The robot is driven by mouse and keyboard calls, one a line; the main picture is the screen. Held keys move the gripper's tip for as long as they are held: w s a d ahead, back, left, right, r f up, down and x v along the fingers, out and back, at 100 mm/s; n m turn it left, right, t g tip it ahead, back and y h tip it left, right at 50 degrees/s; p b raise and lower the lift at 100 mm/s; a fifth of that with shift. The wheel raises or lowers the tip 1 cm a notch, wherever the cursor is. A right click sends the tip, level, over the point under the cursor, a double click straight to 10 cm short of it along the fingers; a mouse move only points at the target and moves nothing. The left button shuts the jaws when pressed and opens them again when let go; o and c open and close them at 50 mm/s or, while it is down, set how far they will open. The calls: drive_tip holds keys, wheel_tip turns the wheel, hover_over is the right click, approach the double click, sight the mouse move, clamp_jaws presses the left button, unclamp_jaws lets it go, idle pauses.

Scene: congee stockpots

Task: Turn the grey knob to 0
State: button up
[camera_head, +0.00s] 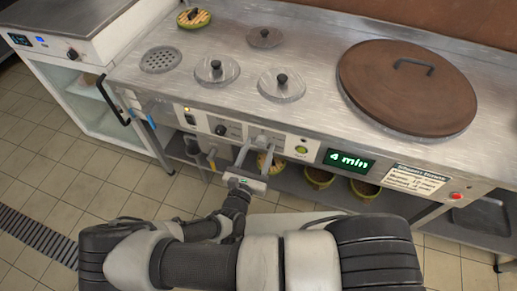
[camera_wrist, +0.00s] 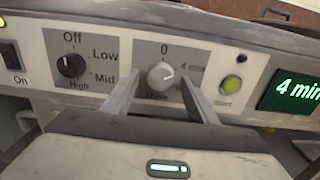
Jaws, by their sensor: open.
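The grey knob (camera_wrist: 160,76) is on the counter's front panel, on a dark grey plate with "0" above it and "4 min" to its right. Its pointer is too small to read surely, but it does not appear to point straight up at 0. My gripper (camera_wrist: 160,84) is open, with one finger on each side of the knob in the wrist view and gaps between. I cannot tell how far the tips reach around it. In the head view my gripper (camera_head: 254,144) is at the front panel, and the fingers largely hide the knob.
Left of the grey knob is a black knob (camera_wrist: 71,66) marked Off, Low, Mid, High. A green button (camera_wrist: 231,84) and a display (camera_wrist: 294,92) reading "4 min" are to the right. The counter (camera_head: 215,98) holds several lids; pots (camera_head: 319,178) stand on the shelf below.

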drive_tip(key=c, duration=1.1)
drive_tip(key=shift+o, duration=0.2)
drive_tip(key=shift+n, duration=0.4)
drive_tip(key=n+p, duration=0.2)
drive_tip(key=n, duration=0.2)
drive_tip(key=shift+n, duration=0.3)
drive_tip(key=n, duration=0.6)
drive_tip(key=shift+n, duration=0.4)
drive_tip(key=o, duration=1.1)
drive_tip(key=shift+c, duration=0.2)
drive_tip(key=shift+s, duration=0.15)
